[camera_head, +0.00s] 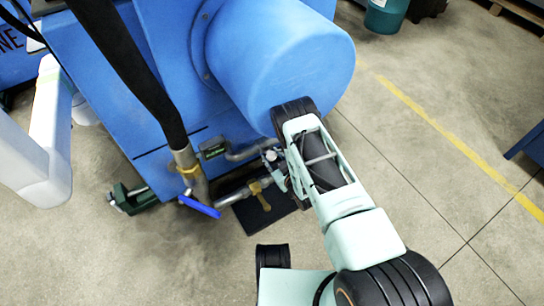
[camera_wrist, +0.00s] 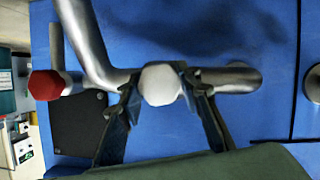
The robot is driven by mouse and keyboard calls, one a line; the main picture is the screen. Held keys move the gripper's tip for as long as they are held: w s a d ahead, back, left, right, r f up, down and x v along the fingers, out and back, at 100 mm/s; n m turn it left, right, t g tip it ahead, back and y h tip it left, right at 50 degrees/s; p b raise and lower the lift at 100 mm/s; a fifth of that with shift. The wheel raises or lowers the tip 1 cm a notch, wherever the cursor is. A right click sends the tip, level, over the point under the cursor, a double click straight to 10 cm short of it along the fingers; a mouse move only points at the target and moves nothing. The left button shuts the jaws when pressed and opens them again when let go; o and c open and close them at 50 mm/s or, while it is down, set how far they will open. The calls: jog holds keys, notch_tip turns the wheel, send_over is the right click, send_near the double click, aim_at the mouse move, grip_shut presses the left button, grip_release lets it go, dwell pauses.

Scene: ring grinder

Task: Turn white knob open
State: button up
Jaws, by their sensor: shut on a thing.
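The white knob (camera_wrist: 160,84) sits on a grey metal pipe in front of a blue machine wall in the wrist view. My gripper (camera_wrist: 158,90) is shut on the white knob, with one dark finger on each side of it. In the head view my gripper (camera_head: 278,172) is low beside the blue machine, at the pipework. The knob is small and partly hidden there by my gripper and arm. I cannot tell how far the knob is turned.
A red knob (camera_wrist: 45,85) is at the left in the wrist view. A blue lever (camera_head: 200,207) and a brass valve (camera_head: 258,190) are close by in the head view. The blue machine (camera_head: 280,60) is behind.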

jog(key=shift+m+y, duration=0.3)
jog(key=shift+m, duration=0.2)
jog(key=o, duration=1.2)
jog(key=shift+c, duration=0.2)
jog(key=shift+s+d, duration=0.1)
jog(key=v, duration=0.7)
jog(key=shift+r, duration=0.2)
